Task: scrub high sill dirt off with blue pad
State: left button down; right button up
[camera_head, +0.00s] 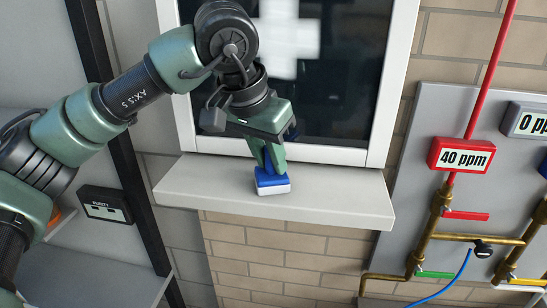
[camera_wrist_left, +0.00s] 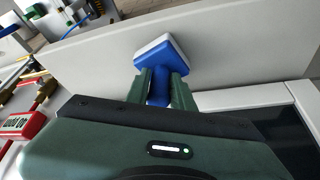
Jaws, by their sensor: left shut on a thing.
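The blue pad (camera_head: 271,182) has a blue handle and back and a white scrubbing face. My left gripper (camera_head: 268,165) is shut on its handle and holds it at the sill, white face down. The left wrist view shows the pad (camera_wrist_left: 162,55) between the green fingers (camera_wrist_left: 163,88). The high sill (camera_head: 335,195) is a pale ledge under the window; it also fills much of the left wrist view (camera_wrist_left: 235,55). I see no clear dirt on the visible sill; the patch under the pad is hidden. I cannot tell whether the pad touches the sill. My right gripper is not in view.
A dark window (camera_head: 345,60) with a white frame rises behind the sill. To the right, a grey panel (camera_head: 455,130) carries brass pipes, a red 40 ppm display (camera_head: 462,156) and a blue hose. A dark post (camera_head: 130,150) and grey shelves stand at the left.

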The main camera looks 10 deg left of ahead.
aim_at(258, 168)
pick_arm(q)
jog(key=shift+a+f, duration=0.1)
jog(key=shift+f, duration=0.05)
jog(key=shift+a, duration=1.4)
jog(key=shift+a+b, duration=0.3)
jog(key=shift+a, duration=1.15)
jog(key=shift+a, duration=1.45)
